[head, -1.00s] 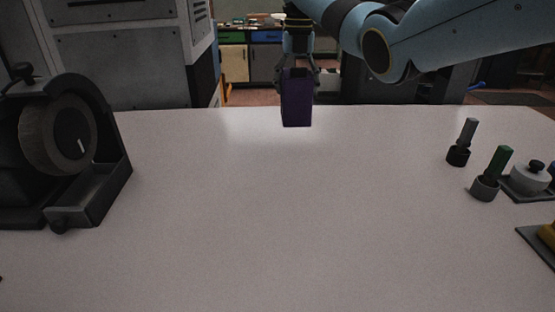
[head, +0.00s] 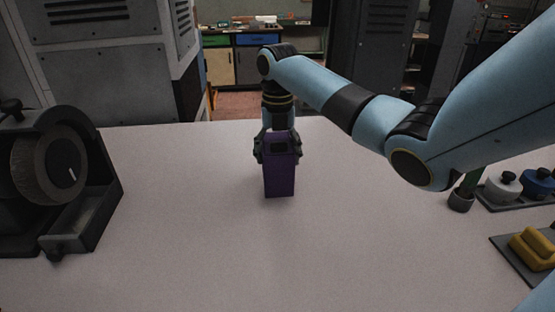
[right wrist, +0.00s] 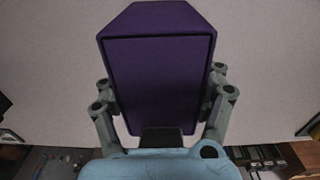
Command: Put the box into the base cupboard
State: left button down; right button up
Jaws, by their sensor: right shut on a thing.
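My right gripper (head: 277,148) is shut on a purple box (head: 280,180), with a finger on each side of its upper part. The box is upright over the middle of the pale tabletop; I cannot tell whether its bottom touches. In the right wrist view the box (right wrist: 160,80) fills the middle, between the finger links. Low cupboards stand far behind the table, with a cream door (head: 219,67) and a grey door (head: 259,65); both look shut. I cannot tell which one is the base cupboard. My left gripper is not in view.
A dark machine with a round dial (head: 50,170) and an open tray stands at the left of the table (head: 190,250). A dark holder (head: 461,200), knobs (head: 503,185) and a yellow block (head: 534,247) are at the right. The table's middle front is clear.

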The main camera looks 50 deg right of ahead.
jog(key=shift+f, duration=1.6)
jog(key=o, duration=1.2)
jog(key=shift+o, duration=0.2)
jog(key=shift+r, duration=0.1)
